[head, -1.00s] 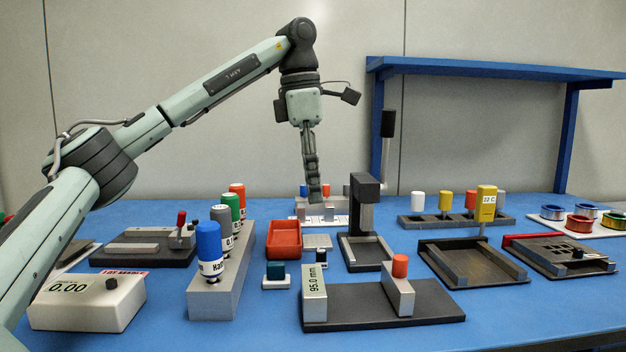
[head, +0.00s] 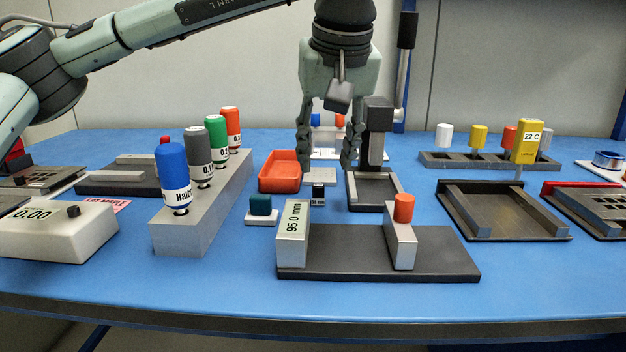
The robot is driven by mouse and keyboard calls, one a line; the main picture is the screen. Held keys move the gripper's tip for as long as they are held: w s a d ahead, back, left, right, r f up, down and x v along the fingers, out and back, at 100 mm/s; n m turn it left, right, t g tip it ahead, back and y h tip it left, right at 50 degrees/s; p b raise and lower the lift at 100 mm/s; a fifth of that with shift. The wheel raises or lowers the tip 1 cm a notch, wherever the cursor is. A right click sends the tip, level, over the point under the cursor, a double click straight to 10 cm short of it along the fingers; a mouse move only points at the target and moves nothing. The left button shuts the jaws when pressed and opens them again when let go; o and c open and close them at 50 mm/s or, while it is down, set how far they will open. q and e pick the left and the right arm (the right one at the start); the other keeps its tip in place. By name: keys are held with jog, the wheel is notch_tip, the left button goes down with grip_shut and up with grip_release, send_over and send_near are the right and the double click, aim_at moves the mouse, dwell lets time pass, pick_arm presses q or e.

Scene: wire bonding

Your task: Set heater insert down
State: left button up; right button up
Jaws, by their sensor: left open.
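My left gripper (head: 328,165) hangs fingers down over the middle of the table. Its two fingers are spread apart, with nothing seen held between them. A small dark block with a white label (head: 318,194) stands on the blue table in front of the gripper. A white plate (head: 321,177) lies behind that block. I cannot tell which of these, if any, is the heater insert. A dark tray with raised side rails (head: 505,215) lies at right, with a yellow "22 C" display (head: 527,141) at its back. My right gripper is not in view.
A red bin (head: 284,171) and a dark press-like stand (head: 375,145) flank the gripper. A 95.0 mm gauge (head: 293,233) stands in front on a dark base. A grey rack (head: 185,232) with several coloured bottles is at left. The front table strip is clear.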

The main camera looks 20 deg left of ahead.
aim_at(319, 186)
pick_arm(q)
jog(key=x, duration=0.5)
jog(key=shift+s+a+f, duration=0.2)
jog(key=shift+a+f, duration=0.15)
jog(key=shift+w+f, duration=0.1)
jog(key=shift+f, duration=0.15)
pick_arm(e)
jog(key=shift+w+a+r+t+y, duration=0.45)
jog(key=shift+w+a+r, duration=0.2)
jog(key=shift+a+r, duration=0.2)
pick_arm(q)
jog(key=shift+c, duration=0.5)
grip_shut()
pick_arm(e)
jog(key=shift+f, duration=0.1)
